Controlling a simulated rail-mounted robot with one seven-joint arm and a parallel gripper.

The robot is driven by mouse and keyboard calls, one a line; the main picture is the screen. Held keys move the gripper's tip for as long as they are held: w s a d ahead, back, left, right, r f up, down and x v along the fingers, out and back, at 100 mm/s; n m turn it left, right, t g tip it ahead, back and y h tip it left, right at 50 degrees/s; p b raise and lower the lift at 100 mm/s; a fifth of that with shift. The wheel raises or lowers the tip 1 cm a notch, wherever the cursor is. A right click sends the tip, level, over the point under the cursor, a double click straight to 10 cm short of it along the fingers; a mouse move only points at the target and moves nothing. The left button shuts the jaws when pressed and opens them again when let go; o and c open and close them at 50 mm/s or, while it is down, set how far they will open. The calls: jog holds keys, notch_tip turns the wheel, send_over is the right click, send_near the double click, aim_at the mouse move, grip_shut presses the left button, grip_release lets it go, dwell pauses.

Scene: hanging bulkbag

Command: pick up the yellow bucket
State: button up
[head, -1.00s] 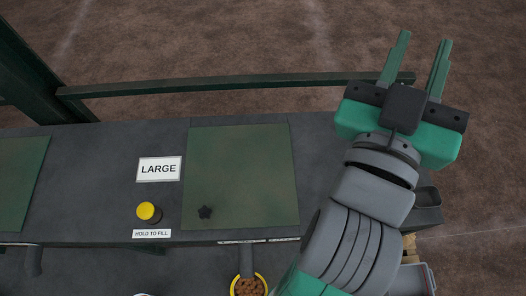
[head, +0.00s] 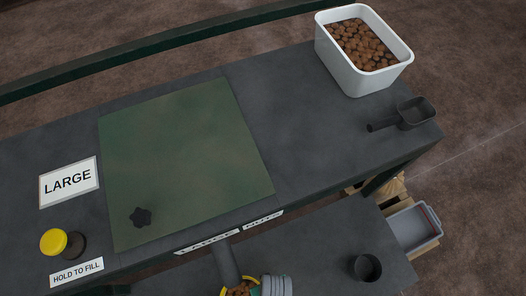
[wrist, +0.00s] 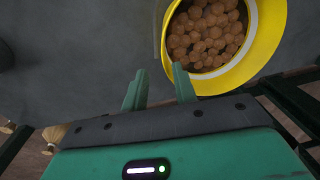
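The yellow bucket (wrist: 262,60) holds round brown pieces and stands on the lower dark shelf. In the head view only a bit of its yellow rim (head: 224,291) shows at the bottom edge, below the spout. In the wrist view my gripper (wrist: 158,84) is open, with its two green fingers apart. The right fingertip is close to the bucket's near rim, and the left finger lies outside the bucket to the left. I cannot tell whether the right finger touches the rim. The bucket's lower body is mostly hidden.
A dark spout (head: 226,262) comes down above the bucket. A dark cup (head: 366,267) stands on the shelf to the right. The upper counter carries a white tub (head: 356,78) of brown pieces, a black scoop (head: 414,113) and a yellow button (head: 53,242). A grey bin (head: 413,228) sits below right.

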jog(key=f+b, duration=0.1)
jog(key=f, duration=0.2)
jog(key=s+a+f+b, duration=0.1)
jog(key=f, duration=0.1)
jog(key=a+f+b, duration=0.1)
jog(key=f+b, duration=0.1)
jog(key=f, duration=0.1)
jog(key=shift+s+f, duration=0.3)
jog(key=shift+r, duration=0.1)
grip_shut()
jog(key=shift+r, duration=0.1)
dwell(1.0)
